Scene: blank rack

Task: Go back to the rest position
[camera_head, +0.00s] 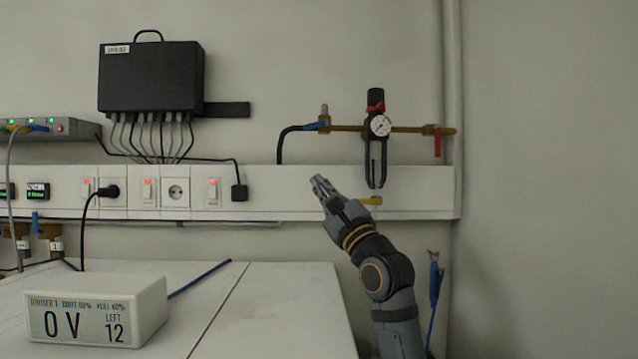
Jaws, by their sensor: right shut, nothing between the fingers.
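My right gripper (318,183) is raised in front of the wall, at the height of the white trunking (270,190). Its fingers are shut with nothing between them. They point up and to the left. My right arm comes up from the lower right, beside the table's right edge. The gripper appears below and left of the pressure gauge (380,124). Its distance from the wall is hard to tell. My left gripper is not in view.
A white table (285,300) carries a display box (95,310) and a blue rod (200,278). Above are a black box (150,77) with cables, sockets (175,192) and a brass pipe (408,129). The wall at right is bare.

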